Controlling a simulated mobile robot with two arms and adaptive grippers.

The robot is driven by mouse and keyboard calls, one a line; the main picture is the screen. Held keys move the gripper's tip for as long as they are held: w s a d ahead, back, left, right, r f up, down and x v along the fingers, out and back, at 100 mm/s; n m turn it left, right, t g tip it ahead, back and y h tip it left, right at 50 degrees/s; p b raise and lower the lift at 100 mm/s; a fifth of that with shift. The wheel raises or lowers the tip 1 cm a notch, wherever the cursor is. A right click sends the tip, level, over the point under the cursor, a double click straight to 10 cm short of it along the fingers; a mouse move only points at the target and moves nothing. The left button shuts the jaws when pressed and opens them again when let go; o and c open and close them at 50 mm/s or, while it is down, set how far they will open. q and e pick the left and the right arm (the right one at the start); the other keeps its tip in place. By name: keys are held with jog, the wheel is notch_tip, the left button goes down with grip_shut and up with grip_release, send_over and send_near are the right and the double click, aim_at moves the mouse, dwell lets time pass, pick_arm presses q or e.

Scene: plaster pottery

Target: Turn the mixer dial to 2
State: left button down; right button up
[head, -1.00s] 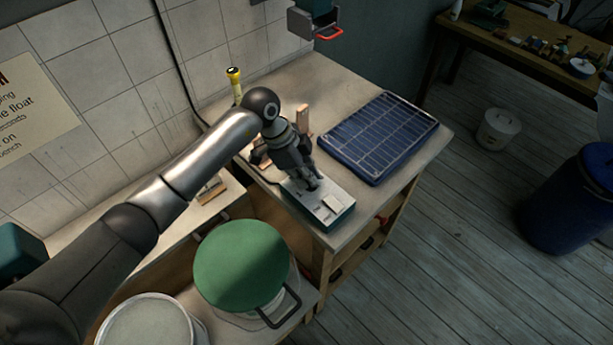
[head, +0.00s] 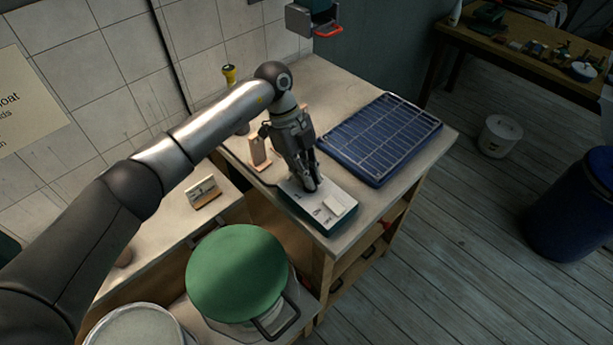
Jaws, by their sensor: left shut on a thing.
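The mixer control box (head: 322,213), with a pale top face and dark green sides, lies near the front corner of the bench. A white square switch plate (head: 340,203) and small printed marks show on its top. My left gripper (head: 312,187) points down onto the left part of the box top. Its fingers are shut on what I take to be the dial, which they hide. I cannot read the dial's setting. My right gripper is not in view.
A blue gridded panel (head: 379,138) lies right behind the box. A yellow-topped bottle (head: 230,75) and wooden blocks (head: 258,150) stand behind my arm. A green-lidded bucket (head: 237,272) stands in front, lower left.

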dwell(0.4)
pick_arm(q)
jog(key=c, duration=1.6)
grip_release()
jog(key=shift+o, duration=0.2)
jog(key=v, duration=1.2)
jog(key=shift+d, duration=0.1)
